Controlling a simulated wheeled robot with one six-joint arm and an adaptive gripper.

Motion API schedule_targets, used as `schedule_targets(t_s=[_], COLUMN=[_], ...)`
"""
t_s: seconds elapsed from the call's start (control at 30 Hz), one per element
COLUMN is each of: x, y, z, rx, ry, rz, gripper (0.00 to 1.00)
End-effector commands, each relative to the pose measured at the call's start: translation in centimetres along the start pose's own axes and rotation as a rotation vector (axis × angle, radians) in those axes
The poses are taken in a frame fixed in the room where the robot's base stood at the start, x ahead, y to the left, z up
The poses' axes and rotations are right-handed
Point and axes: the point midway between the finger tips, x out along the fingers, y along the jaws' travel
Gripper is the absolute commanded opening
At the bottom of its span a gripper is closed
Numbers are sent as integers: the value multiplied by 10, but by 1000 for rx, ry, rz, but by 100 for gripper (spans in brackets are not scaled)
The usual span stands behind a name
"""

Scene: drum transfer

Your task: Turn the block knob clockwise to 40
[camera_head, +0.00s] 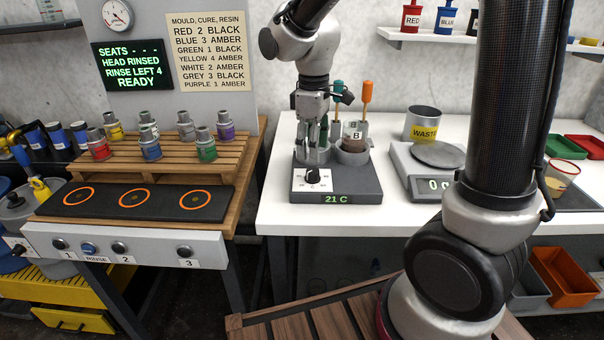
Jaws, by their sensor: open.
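The block knob (313,176) is a small black knob on a white dial plate (299,186) at the front left of the dark grey block (355,193). The dial's numbers are too small to read. The block's green display (338,198) reads 21 C. My gripper (313,146) points down above and behind the knob, apart from it in the picture. It is open, with its fingers in front of the block's left well, partly hiding it. Nothing shows between the fingers.
Behind the gripper, a green-handled tool and an orange-handled tool (367,92) stand upright at the block. A scale (408,172) and a waste can (421,122) stand to the right. Free white tabletop (275,200) lies left of the block. A wooden rack with several small jars is farther left.

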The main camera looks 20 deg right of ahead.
Motion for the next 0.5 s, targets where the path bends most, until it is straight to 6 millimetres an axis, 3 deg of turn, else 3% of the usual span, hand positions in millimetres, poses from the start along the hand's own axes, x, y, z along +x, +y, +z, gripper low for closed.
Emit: schedule_targets(t_s=[0.3, 0.5], x=[51, 71], y=[-1, -1], z=[2, 1], rx=[-2, -1], ry=[-5, -3], rz=[-2, 0], gripper=[52, 52])
